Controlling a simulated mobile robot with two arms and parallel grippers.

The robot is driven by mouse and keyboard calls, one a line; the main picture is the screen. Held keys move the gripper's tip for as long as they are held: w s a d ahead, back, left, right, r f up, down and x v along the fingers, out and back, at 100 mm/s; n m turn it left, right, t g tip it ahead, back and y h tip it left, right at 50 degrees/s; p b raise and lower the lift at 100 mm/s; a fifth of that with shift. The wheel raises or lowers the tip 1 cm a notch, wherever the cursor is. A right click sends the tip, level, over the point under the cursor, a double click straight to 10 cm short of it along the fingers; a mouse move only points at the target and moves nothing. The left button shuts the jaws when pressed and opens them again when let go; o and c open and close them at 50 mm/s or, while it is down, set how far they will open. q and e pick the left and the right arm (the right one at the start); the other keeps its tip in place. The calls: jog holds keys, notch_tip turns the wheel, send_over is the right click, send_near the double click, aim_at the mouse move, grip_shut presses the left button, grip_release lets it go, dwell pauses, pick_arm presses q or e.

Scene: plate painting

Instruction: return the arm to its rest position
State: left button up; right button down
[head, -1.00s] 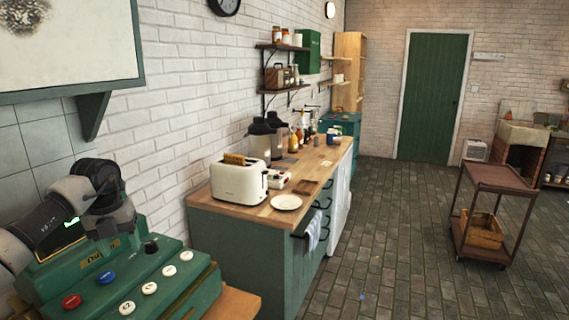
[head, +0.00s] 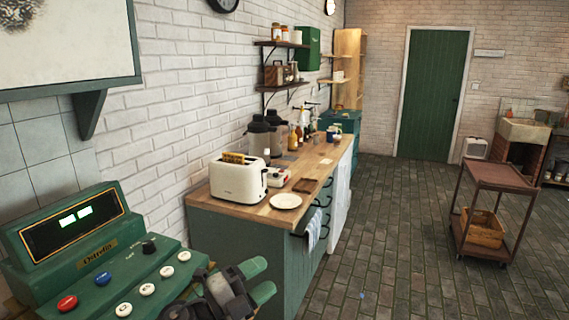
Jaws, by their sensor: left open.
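My left gripper (head: 269,277) is low in the head view, just left of the bottom middle. Its two green-tipped fingers point right and stand apart with nothing between them. It is in front of the right end of a green control machine (head: 110,262), and no contact can be made out. Most of my left arm is below the picture edge. My right gripper is not in view.
The machine has red, blue and white buttons and a lit display. Beyond it, a wooden counter (head: 255,213) holds a white toaster (head: 239,181) and a white plate (head: 286,201). A brown cart (head: 498,176) stands on the right. The floor between is clear.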

pick_arm(q)
jog(key=s+a+f+n+t+y, duration=0.2)
jog(key=s+a+f+n+y, duration=0.2)
jog(key=a+f+n+y, duration=0.5)
jog(key=s+a+f+n+t+y, duration=0.25)
jog(key=s+n+y, duration=0.4)
jog(key=n, duration=0.65)
jog(key=s+a+f+n+g+y, duration=0.1)
jog(key=s+a+f+g, duration=0.2)
jog(key=s, duration=0.4)
jog(key=s+f+n+g, duration=0.2)
jog(key=s+f+g, duration=0.1)
jog(key=s+g, duration=0.3)
jog(key=s+a+f+n+g+y, duration=0.1)
jog(key=s+a+f+g, duration=0.2)
jog(key=s, duration=0.5)
notch_tip(320, 180, down, 25)
jog(key=d+g, duration=0.1)
jog(key=d, duration=0.1)
jog(key=s+a+f+g, duration=0.1)
jog(key=s+a+f, duration=0.2)
jog(key=s+f, duration=1.4)
jog(key=shift+a+f+m+g, duration=0.15)
jog(key=shift+f+m+g, duration=0.2)
jog(key=shift+f, duration=0.25)
